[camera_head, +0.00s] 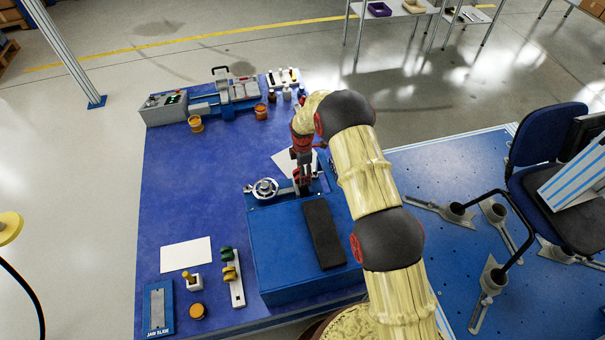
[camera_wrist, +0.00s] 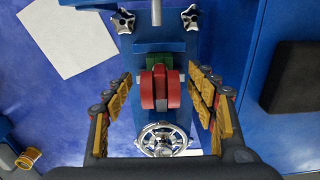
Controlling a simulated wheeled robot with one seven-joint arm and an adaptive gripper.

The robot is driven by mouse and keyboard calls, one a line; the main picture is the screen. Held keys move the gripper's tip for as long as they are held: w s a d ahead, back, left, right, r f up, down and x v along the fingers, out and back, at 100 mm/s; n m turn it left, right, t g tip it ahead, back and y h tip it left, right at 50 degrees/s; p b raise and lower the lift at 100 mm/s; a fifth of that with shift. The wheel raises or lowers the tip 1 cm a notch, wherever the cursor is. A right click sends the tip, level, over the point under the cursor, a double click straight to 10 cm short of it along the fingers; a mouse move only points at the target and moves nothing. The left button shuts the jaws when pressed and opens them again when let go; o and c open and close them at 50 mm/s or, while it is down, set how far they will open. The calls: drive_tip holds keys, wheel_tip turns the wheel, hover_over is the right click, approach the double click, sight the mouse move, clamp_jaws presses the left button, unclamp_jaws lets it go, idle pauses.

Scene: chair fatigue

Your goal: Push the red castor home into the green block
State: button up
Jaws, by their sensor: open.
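The red castor (camera_wrist: 160,90) shows in the middle of the wrist view, with its wheel against the near side of the green block (camera_wrist: 150,48). How deep its stem sits in the block is hidden. My gripper (camera_wrist: 160,78) is open, with one finger to the left and one to the right of the castor. Gaps show on both sides, so neither finger appears to touch it. In the head view my gripper (camera_head: 303,180) points down over the far side of the blue bench fixture; castor and block cannot be made out clearly there.
A silver handwheel (camera_wrist: 163,139) lies just below the castor in the wrist view. Two star knobs (camera_wrist: 122,21) flank a metal rod above the block. A black pad (camera_head: 323,233) lies on the blue fixture (camera_head: 275,255). A rack (camera_head: 235,283) with green and yellow castors stands front left.

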wheel_tip(320, 180, up, 12)
idle(0.6)
idle(0.4)
